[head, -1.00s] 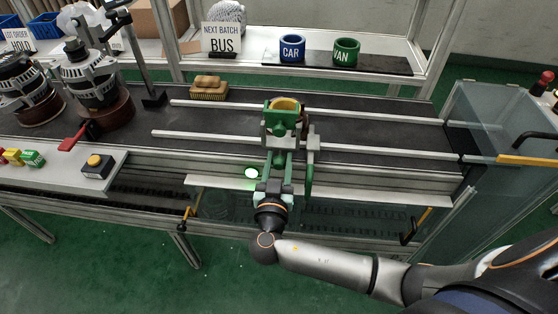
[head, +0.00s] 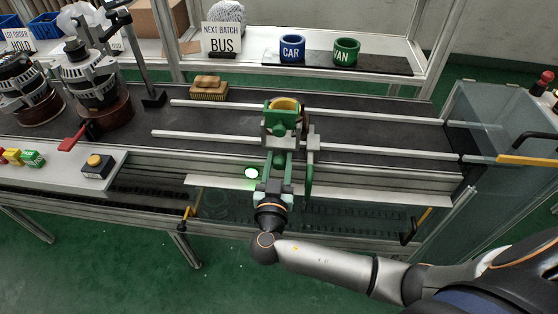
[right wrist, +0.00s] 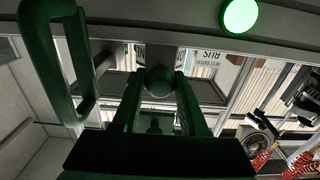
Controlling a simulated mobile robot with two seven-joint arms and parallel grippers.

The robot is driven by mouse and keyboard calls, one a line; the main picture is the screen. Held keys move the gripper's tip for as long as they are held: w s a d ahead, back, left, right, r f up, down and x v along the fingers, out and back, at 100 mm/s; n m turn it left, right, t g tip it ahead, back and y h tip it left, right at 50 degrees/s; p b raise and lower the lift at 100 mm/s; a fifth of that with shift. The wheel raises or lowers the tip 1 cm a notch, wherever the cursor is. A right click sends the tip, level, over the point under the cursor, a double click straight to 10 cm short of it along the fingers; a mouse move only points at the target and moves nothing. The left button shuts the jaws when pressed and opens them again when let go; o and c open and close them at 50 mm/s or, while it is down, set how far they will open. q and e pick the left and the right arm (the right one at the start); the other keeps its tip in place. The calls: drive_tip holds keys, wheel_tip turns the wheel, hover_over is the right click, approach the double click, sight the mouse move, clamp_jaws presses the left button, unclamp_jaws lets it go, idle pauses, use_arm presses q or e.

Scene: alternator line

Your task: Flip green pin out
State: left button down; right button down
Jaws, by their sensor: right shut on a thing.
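A green fixture (head: 281,114) with a yellow ring on top stands at the front of the dark conveyor. A green pin with a round end (right wrist: 160,82) shows between the fingers in the right wrist view. My right gripper (head: 277,165) reaches up from the front edge and is shut on this green pin. The fingers (right wrist: 157,105) lie on both sides of it. The arm and fingers hide part of the pin in the head view. A green loop handle (head: 310,172) hangs just right of the gripper, apart from it; it also shows in the right wrist view (right wrist: 36,55). My left gripper is out of view.
A lit green lamp (head: 251,173) is on the front rail beside the gripper. A button panel (head: 62,177) and alternators (head: 92,82) stand at left. A brush (head: 209,90) lies on the belt. A clear guard (head: 500,135) stands at right. The belt's right part is clear.

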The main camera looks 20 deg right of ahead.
drive_tip(key=shift+s+a+f, duration=0.1)
drive_tip(key=shift+s+a, duration=0.05)
drive_tip(key=shift+s, duration=0.05)
drive_tip(key=shift+b+v, duration=0.65)
drive_tip(key=shift+v, duration=0.5)
drive_tip(key=shift+s+a, duration=0.1)
drive_tip(key=shift+s, duration=0.1)
drive_tip(key=shift+c, duration=2.2)
unclamp_jaws()
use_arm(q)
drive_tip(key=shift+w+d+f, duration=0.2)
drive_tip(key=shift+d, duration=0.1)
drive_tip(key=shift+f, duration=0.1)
